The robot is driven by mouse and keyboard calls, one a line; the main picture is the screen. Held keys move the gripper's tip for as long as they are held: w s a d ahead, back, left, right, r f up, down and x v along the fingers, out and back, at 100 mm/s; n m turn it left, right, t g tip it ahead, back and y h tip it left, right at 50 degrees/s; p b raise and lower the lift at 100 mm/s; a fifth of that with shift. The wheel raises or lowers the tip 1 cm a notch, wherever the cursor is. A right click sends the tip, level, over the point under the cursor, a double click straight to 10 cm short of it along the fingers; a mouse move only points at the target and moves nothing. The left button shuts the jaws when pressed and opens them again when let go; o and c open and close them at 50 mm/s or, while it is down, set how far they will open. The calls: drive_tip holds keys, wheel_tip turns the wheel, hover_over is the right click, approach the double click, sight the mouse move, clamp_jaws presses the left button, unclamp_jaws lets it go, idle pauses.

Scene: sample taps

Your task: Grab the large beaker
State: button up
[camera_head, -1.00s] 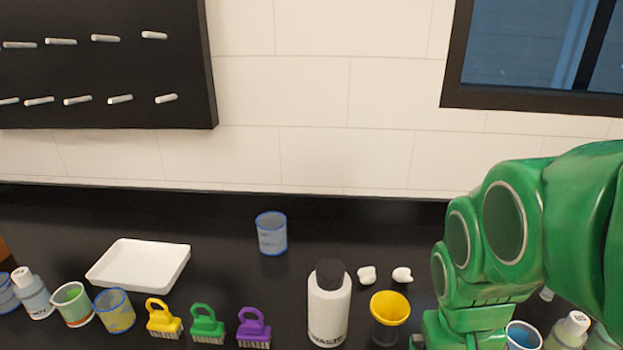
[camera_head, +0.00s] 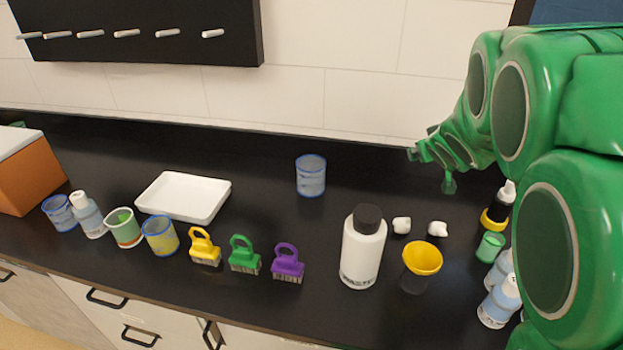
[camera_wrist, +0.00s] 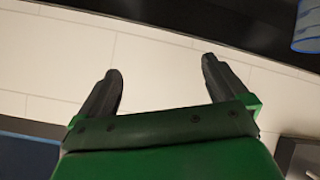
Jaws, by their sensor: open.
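A clear beaker with a blue rim (camera_head: 311,176) stands upright and alone toward the back of the black bench; it looks like the large beaker. Part of a blue-marked clear vessel, likely the same beaker, shows at the top right of the wrist view (camera_wrist: 307,28). My gripper (camera_head: 430,169) is to the right of the beaker, apart from it, above the bench. In the wrist view my gripper's two fingers (camera_wrist: 161,67) are spread with nothing between them.
A white bottle with a black cap (camera_head: 363,246) and a yellow funnel (camera_head: 422,258) stand in front of the beaker. Purple (camera_head: 288,262), green (camera_head: 244,254) and yellow (camera_head: 204,246) brushes line the front. A white tray (camera_head: 184,197) lies left. Smaller vessels and bottles stand at both sides.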

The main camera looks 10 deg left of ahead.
drive_tip(key=w+a+f+n+y, duration=0.1)
drive_tip(key=w+a+f+y, duration=0.15)
drive_tip(key=a, duration=0.25)
drive_tip(key=n+g+y, duration=0.4)
drive_tip(key=n+y, duration=0.1)
drive_tip(key=y, duration=0.4)
approach(322, 171)
drive_tip(key=x, duration=0.7)
drive_tip(key=shift+t, duration=0.3)
drive_tip(key=shift+f+x, duration=0.2)
drive_tip(key=shift+x, duration=3.7)
drive_tip(key=shift+s, duration=0.2)
drive_tip(key=c, duration=0.7)
